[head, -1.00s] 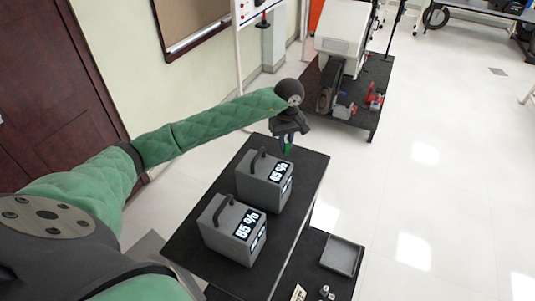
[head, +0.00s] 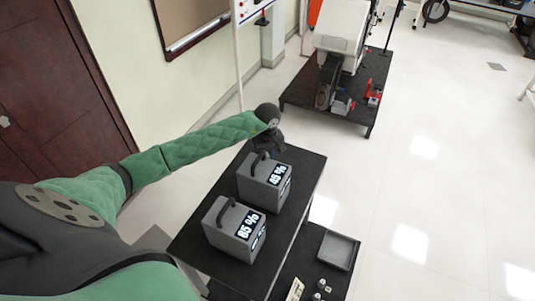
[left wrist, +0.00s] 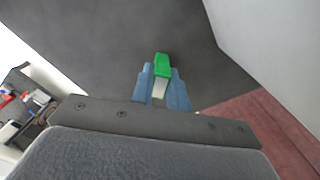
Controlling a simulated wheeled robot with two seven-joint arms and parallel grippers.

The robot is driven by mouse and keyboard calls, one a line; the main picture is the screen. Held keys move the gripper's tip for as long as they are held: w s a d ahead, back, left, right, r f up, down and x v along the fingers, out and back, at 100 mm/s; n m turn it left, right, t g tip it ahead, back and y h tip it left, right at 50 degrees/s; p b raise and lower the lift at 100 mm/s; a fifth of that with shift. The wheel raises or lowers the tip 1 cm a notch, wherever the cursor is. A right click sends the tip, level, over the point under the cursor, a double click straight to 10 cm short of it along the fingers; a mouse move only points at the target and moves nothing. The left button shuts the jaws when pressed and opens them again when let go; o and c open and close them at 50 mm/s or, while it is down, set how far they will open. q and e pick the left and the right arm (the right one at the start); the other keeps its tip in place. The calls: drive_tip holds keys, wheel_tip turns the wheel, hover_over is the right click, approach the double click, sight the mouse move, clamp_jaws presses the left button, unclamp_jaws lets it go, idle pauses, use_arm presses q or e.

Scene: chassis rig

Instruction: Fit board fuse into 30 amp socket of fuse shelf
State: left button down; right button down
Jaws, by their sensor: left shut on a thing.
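A green board fuse (left wrist: 162,65) is held between the blue fingertips of my left gripper (left wrist: 162,88) in the left wrist view, with a pale part showing between the fingers. In the head view my left gripper (head: 267,150) is at the far end of the dark table, just behind the farther grey box. The fuse is hidden there. I cannot make out the fuse shelf or its 30 amp socket in either view. My right gripper is not in view.
Two grey handled boxes, a nearer one marked 85 % (head: 225,232) and a farther one (head: 258,186), stand on the dark table (head: 308,165). A grey tray (head: 338,250) and small parts (head: 320,290) lie lower right. Another cart (head: 310,96) stands beyond.

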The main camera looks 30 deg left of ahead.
use_arm(q)
drive_tip(key=shift+f, duration=0.25)
drive_tip(key=shift+f, duration=0.1)
drive_tip(key=c, duration=1.4)
unclamp_jaws()
